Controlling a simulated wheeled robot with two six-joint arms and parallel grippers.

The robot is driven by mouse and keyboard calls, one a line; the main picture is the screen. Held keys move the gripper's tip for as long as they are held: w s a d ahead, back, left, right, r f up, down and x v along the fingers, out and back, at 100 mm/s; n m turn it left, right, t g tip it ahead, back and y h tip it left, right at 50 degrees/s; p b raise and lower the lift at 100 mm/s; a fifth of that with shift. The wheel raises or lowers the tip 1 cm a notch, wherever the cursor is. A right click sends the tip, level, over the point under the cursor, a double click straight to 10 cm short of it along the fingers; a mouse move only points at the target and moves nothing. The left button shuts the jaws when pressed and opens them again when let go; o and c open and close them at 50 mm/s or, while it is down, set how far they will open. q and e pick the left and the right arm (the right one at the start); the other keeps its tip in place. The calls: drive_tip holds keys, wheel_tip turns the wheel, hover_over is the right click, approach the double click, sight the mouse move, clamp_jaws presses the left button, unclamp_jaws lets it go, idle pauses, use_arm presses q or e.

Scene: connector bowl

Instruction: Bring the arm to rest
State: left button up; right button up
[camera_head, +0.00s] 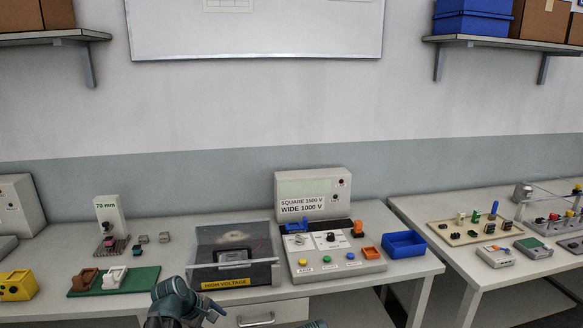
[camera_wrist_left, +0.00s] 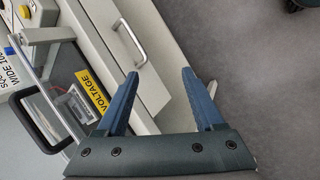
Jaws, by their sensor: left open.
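My left arm comes in at the bottom of the head view, with the left gripper (camera_head: 214,311) low in front of the bench. In the left wrist view, the left gripper (camera_wrist_left: 158,78) has its two blue fingers spread, with nothing between them. They are over the bench's front side, near a drawer handle (camera_wrist_left: 124,37) and above grey floor. A small teal part of me shows at the bottom edge of the head view; my right gripper cannot be made out there.
A clear-lidded high-voltage box (camera_head: 236,273) stands behind the left gripper. Right of it are a control panel (camera_head: 335,262) with coloured buttons and a blue bin (camera_head: 404,244). A green mat (camera_head: 130,281) with connectors lies left. A second table (camera_head: 480,275) stands right.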

use_arm(q)
drive_tip(key=s+d+f+m+g+y, duration=0.3)
drive_tip(key=s+d+m+g+y, duration=0.2)
drive_tip(key=s+d+m, duration=1.1)
drive_tip(key=s+m, duration=0.1)
drive_tip(key=s, duration=0.3)
drive_tip(key=shift+s+d+f+b, duration=0.2)
drive_tip(key=shift+b, duration=0.15)
